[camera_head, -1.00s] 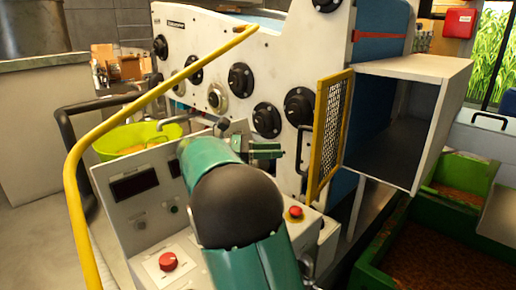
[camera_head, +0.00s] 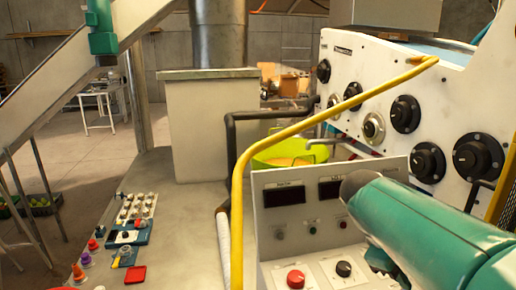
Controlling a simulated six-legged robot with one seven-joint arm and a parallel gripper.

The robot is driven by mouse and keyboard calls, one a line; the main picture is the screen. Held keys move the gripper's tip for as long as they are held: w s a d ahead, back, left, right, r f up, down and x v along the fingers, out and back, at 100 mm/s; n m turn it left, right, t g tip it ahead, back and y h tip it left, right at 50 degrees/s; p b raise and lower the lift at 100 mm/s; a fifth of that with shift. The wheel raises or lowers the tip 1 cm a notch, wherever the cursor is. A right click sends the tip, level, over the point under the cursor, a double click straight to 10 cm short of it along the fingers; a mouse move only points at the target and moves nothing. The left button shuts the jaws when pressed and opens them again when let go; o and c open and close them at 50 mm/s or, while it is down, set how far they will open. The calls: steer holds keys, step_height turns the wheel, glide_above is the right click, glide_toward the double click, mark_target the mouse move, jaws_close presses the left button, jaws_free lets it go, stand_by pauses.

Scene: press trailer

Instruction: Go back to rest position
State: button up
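My teal arm (camera_head: 430,228) reaches in from the lower right and ends in a dark rounded joint in front of the control panel (camera_head: 276,252). A small teal part (camera_head: 379,259) shows below that joint. It may belong to my gripper, but no fingertips can be made out. I cannot tell whether my gripper is open or shut, or whether it holds anything. The panel has a red button (camera_head: 295,278), a black knob (camera_head: 343,269) and two dark displays.
A yellow rail (camera_head: 238,210) curves up in front of the panel. The white machine (camera_head: 440,90) with black knobs stands at right. A green tub (camera_head: 285,152) sits behind the panel. Small coloured controls (camera_head: 138,208) line the grey surface at left. Open floor lies beyond.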

steer(key=s+a+f+m+t+y, duration=0.2)
steer(key=s+a+m+t+y, duration=0.1)
steer(key=a, duration=0.5)
steer(key=s+a+f+m+t+y, duration=0.3)
steer(key=s+a+m, duration=0.1)
steer(key=a, duration=0.4)
steer(key=shift+t+y, duration=0.3)
steer(key=shift+y, duration=0.1)
steer(key=shift+s+d, duration=0.15)
steer(key=shift+s, duration=0.05)
